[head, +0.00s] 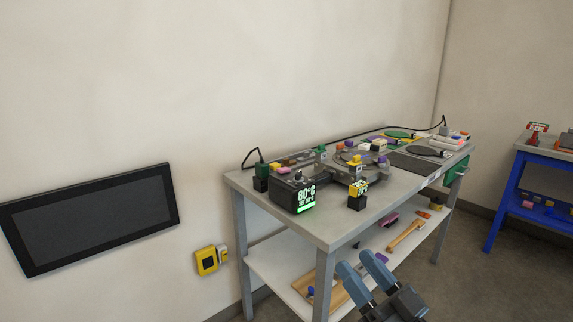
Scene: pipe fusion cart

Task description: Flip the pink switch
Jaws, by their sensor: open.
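My gripper (357,261) is at the bottom of the head view, right of centre, with its two blue fingers apart and nothing between them. It appears in front of the lower shelf of the grey cart. I cannot make out a pink switch for certain. A small pink object (390,219) lies on the lower shelf, too small to tell what it is. On the cart top (330,232), a black controller (293,192) shows a green and white 80°C display. Small coloured parts stand behind and beside it, their details unclear.
A yellow-topped black block (357,195) stands at the cart top's front edge. Wooden-coloured tools (406,236) lie on the lower shelf. A dark panel (92,219) and a yellow box (206,261) are on the wall at left. A blue table (505,190) stands at right, with open floor between.

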